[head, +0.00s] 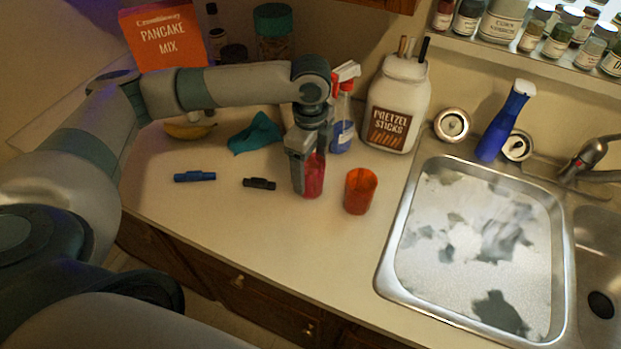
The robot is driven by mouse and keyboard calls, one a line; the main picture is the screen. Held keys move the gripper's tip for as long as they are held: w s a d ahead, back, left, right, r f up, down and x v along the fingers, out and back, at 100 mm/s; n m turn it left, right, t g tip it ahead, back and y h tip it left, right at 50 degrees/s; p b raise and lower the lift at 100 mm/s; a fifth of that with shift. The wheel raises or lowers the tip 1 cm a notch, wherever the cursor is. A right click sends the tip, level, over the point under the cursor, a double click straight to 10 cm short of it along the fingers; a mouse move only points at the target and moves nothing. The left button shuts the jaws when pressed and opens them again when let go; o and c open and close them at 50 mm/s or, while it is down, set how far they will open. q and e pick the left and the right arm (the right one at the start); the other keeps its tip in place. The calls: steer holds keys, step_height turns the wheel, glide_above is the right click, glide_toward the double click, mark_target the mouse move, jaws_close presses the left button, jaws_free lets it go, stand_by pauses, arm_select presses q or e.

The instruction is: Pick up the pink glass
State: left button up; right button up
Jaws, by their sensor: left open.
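The pink glass (315,177) stands upright on the counter left of the sink, partly hidden behind my left gripper. My left gripper (305,190) points down at the glass, its fingers low at the glass's side. It is open. From this view I cannot tell whether the fingers sit around the glass or only in front of it, or whether they touch it. My right gripper is not in view.
An orange cup (360,191) stands close on the right. A spray bottle (342,120) and pretzel jar (398,103) stand behind. A black marker (259,184), blue marker (194,177) and teal cloth (256,134) lie left. The sink (384,262) is right; the front counter is clear.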

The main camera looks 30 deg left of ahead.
arm_select(q)
steer(key=shift+c, duration=0.7)
steer(key=c, duration=1.1)
steer(key=shift+r, duration=0.1)
steer(key=shift+r+b, duration=1.3)
steer(key=shift+r, duration=3.7)
